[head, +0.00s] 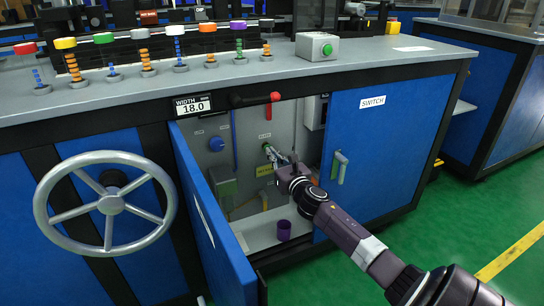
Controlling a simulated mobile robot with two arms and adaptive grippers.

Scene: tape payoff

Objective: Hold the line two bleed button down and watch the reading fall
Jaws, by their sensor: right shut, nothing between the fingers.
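My right gripper (274,156) reaches into the open cabinet from the right, its fingers closed and empty. Its tips are at or just in front of a green button (266,146) on the grey back panel. Whether they touch or press it cannot be told. A small label sits above the button, too small to read. No other reading is legible in the cabinet. My left gripper is out of view.
The blue cabinet door (205,215) stands open left of my arm. A blue knob (216,144), a yellow tag (264,170) and a purple cup (284,230) are inside. A red-tipped lever (273,97) is above. A closed door (375,135) marked SWITCH is right; a handwheel (108,235) is left.

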